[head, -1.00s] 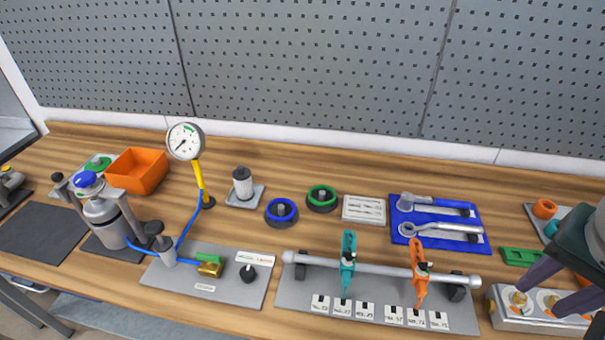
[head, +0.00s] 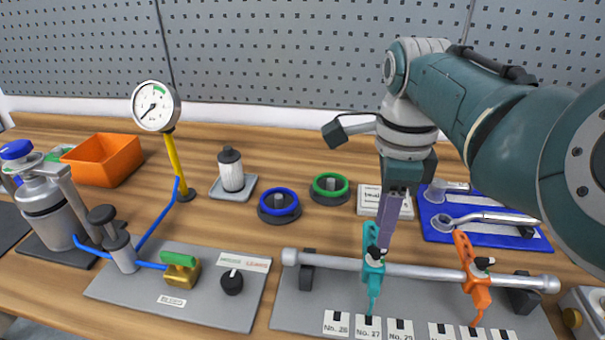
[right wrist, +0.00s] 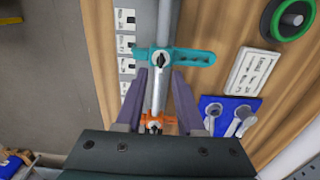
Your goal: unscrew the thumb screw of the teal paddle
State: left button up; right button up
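The teal paddle (head: 372,270) sits on the pale horizontal rod (head: 420,270) of a grey plate, its lower tip near the card marked No. 27. Its small dark thumb screw (head: 374,252) faces up at the rod. In the right wrist view the teal paddle (right wrist: 190,56) crosses the rod, with the screw (right wrist: 160,58) at its hub. My right gripper (head: 392,216) points down just above and behind the paddle. In the right wrist view its two fingers (right wrist: 160,72) are apart, one on each side of the rod, with the screw just beyond their tips. The left gripper is out of view.
An orange paddle (head: 474,274) sits on the same rod to the right. Behind are a blue tool mat (head: 437,234), a white card block (head: 368,198), and green (head: 330,187) and blue (head: 279,203) rings. A gauge (head: 154,106) and bleed plate (head: 225,310) stand left.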

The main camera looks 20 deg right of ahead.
aim_at(377, 252)
notch_tip(377, 252, down, 4)
jog(key=shift+f+b, duration=0.2)
jog(key=shift+b, duration=0.4)
grip_shut()
